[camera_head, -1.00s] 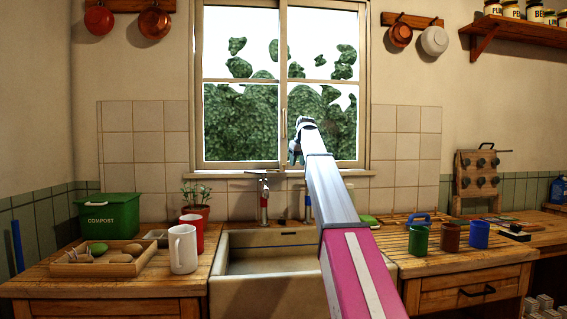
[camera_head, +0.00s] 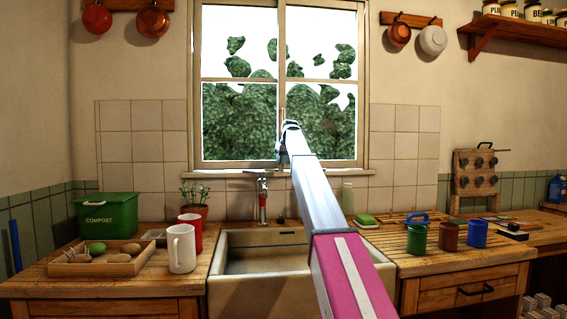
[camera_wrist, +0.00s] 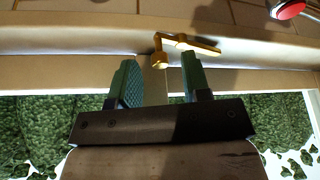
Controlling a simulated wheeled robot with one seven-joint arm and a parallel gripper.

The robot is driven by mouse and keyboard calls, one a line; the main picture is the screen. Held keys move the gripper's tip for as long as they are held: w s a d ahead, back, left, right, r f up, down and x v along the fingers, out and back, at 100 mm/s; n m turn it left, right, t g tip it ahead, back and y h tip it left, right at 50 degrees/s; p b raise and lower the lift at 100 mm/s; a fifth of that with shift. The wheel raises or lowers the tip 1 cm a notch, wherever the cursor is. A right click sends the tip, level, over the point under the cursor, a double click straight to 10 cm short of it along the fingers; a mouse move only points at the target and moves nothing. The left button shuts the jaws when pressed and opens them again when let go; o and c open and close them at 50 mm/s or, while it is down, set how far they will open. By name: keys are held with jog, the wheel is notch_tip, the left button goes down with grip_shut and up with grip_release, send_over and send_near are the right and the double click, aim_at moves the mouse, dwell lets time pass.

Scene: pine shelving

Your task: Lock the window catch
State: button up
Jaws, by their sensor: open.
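The brass window catch (camera_wrist: 190,44) shows in the wrist view on the pale window frame. Its lever lies nearly level, pointing right, with a short knobbed end at the left. My gripper (camera_wrist: 160,66) is open, its two green fingers spread on either side of that knobbed end. I cannot tell whether they touch it. Nothing is held. In the head view my gripper (camera_head: 282,152) is in front of the lower middle of the window (camera_head: 233,125), and my arm reaches up to it. I cannot make out the catch there.
The sink (camera_head: 235,285) and red-marked tap (camera_head: 263,205) lie below the window. A green compost box (camera_head: 107,214), white mug (camera_head: 181,249) and wooden tray (camera_head: 75,270) stand left. Several coloured mugs, including a green one (camera_head: 417,240), stand on the right counter.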

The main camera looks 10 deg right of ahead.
jog(key=shift+f, duration=0.15)
grip_shut()
jog(key=shift+s+m, duration=0.1)
jog(key=shift+m, duration=0.3)
jog(key=m, duration=0.1)
jog(key=m+h, duration=0.1)
jog(key=shift+s+a+m, duration=0.3)
jog(key=shift+s, duration=0.05)
jog(key=shift+s+a+m+g+h, duration=0.2)
jog(key=shift+a+m+h, duration=0.45)
jog(key=shift+m, duration=1.3)
jog(key=shift+s+a+m+g+h, duration=0.2)
jog(key=shift+a+m+h, duration=0.45)
jog(key=shift+m, duration=1.25)
jog(key=shift+s+a+m+g+h, duration=0.1)
jog(key=shift+a+m+g+h, duration=0.25)
jog(key=shift+m+h, duration=1.1)
jog(key=shift+m+y, duration=0.6)
jog(key=shift+y, duration=0.05)
